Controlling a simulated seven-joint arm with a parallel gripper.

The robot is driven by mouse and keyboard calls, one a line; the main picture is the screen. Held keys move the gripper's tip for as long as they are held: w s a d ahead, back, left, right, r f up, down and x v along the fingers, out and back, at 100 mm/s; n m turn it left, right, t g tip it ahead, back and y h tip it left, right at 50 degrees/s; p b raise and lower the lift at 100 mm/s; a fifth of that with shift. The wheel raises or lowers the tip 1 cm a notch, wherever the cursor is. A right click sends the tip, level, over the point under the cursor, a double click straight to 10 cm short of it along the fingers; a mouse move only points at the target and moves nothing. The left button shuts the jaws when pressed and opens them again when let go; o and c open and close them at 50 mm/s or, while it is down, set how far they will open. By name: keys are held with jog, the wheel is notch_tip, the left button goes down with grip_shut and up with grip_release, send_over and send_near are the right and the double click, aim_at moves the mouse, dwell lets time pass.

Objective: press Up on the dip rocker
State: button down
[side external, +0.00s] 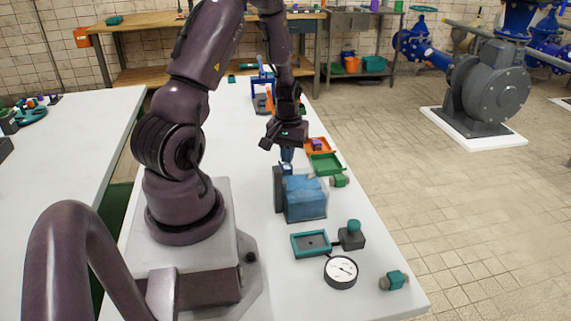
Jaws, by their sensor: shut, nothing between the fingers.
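My gripper (287,155) is shut and points down, in the middle of the side external view. Its tips are just above, or touching, a small blue and white part (286,168) at the back of a clear blue tank (306,198); I cannot tell which. A dark upright panel (278,190) stands at the tank's left side. No rocker with Up or Down markings can be made out at this size. The small part under my gripper may be the dip rocker, but its face is not readable.
A green tray (325,165) and an orange tray (318,145) lie behind the tank. In front are a green-rimmed tray (311,244), a dark box with a green knob (351,236), a round gauge (341,272) and a green fitting (394,281). A blue frame (262,82) stands farther back.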

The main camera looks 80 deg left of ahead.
aim_at(287, 168)
jog(key=shift+f, duration=1.75)
jog(key=shift+r, duration=4.25)
